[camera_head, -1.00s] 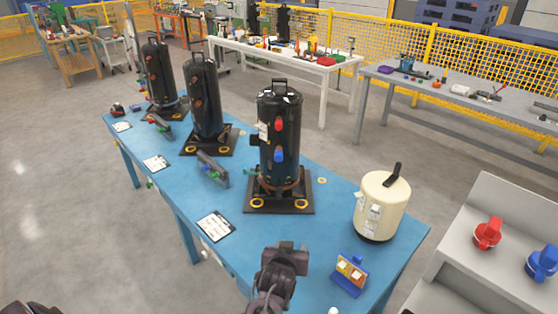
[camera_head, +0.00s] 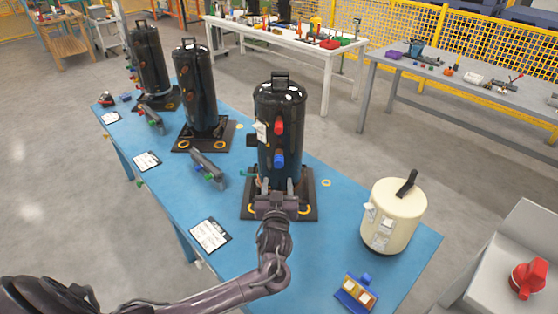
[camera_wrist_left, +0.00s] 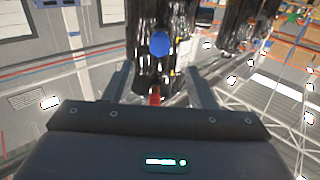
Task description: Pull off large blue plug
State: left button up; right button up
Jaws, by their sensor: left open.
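The blue plug (camera_head: 279,161) sits on the front of the nearest black compressor (camera_head: 280,105), just below a red plug (camera_head: 279,127). In the left wrist view, which looks inverted, the blue plug (camera_wrist_left: 160,43) and the red plug (camera_wrist_left: 154,96) show on the dark body. My left gripper (camera_head: 277,188) is open and empty, its fingers pointing at the compressor's lower part, a little below the blue plug. In the wrist view, the left gripper (camera_wrist_left: 158,82) has its two fingers wide apart, with the blue plug beyond their tips. My right gripper is not seen.
The compressor stands on a dark base plate (camera_head: 308,207) on the blue table (camera_head: 310,250). A cream tank (camera_head: 392,222) stands to the right. Two more black compressors (camera_head: 195,90) stand behind left. A small blue-and-yellow box (camera_head: 356,291) and a clipboard (camera_head: 210,235) lie nearer.

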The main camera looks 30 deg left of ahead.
aim_at(279, 165)
pick_arm(q)
jog(key=b+x, duration=0.1)
jog(key=x, duration=0.1)
jog(key=b+x, duration=0.1)
jog(key=x, duration=0.1)
jog(key=shift+w+f, duration=0.15)
jog(key=shift+f, duration=0.1)
jog(key=b+x, duration=0.3)
jog(key=x, duration=0.1)
jog(key=shift+w+a+r, duration=0.1)
jog(key=shift+w+a, duration=0.05)
jog(key=shift+w, duration=0.2)
jog(key=shift+w+a+r, duration=0.1)
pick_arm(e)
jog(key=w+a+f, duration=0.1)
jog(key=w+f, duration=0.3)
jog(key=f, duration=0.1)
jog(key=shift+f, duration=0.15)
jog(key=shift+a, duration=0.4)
pick_arm(q)
grip_shut()
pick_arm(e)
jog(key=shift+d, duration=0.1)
